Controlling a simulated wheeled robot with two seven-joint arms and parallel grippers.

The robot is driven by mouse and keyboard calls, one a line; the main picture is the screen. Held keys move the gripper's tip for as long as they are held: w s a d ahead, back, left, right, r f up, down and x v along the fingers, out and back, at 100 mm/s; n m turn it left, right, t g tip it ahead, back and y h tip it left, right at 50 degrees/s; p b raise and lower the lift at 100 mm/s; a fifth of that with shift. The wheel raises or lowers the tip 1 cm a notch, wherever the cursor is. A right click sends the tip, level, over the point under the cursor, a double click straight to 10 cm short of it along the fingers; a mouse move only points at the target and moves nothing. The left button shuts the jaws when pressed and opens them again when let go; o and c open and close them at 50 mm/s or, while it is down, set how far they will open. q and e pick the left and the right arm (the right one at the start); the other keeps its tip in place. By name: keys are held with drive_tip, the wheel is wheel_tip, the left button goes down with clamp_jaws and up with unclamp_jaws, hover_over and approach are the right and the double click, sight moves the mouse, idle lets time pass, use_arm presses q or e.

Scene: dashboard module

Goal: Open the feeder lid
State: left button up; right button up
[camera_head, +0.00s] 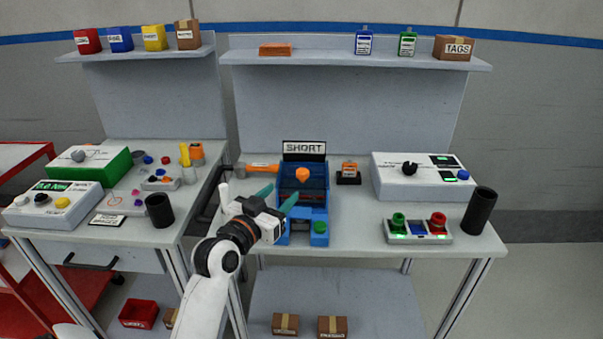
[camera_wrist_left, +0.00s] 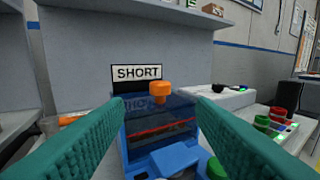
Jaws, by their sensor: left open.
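The feeder is a blue box (camera_head: 285,238) near the middle of the right-hand table, with a green button (camera_head: 320,227) at its front. Its dark see-through lid (camera_head: 316,184) carries an orange knob (camera_head: 302,174). A "SHORT" sign (camera_head: 304,148) stands behind it. In the left wrist view the lid (camera_wrist_left: 172,130) lies ahead, with the knob (camera_wrist_left: 160,88) upright on it. My left gripper (camera_head: 277,196) is open and empty at the feeder's left front, its green fingers pointing toward it. In the wrist view the knob shows between the fingers, farther off. My right gripper is not in view.
An orange-handled hammer (camera_head: 262,167) lies left of the feeder. A small orange item on a black stand (camera_head: 348,173) and a white control box (camera_head: 420,180) stand to the right. A black cup (camera_head: 479,210) and a button panel (camera_head: 417,230) are near the right front.

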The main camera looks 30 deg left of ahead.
sight(299, 176)
use_arm(q)
drive_tip(key=w, duration=0.3)
drive_tip(key=shift+w+a+r, duration=0.1)
drive_tip(key=shift+w, duration=0.3)
drive_tip(key=w, duration=0.4)
drive_tip(key=shift+w+a+p, duration=0.15)
drive_tip(key=shift+a+p, duration=0.05)
drive_tip(key=shift+p, duration=0.15)
drive_tip(key=shift+w, duration=0.6)
drive_tip(key=shift+f, duration=0.2)
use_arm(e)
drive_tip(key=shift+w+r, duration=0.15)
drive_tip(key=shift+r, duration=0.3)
use_arm(q)
drive_tip(key=c, duration=0.5)
clamp_jaws()
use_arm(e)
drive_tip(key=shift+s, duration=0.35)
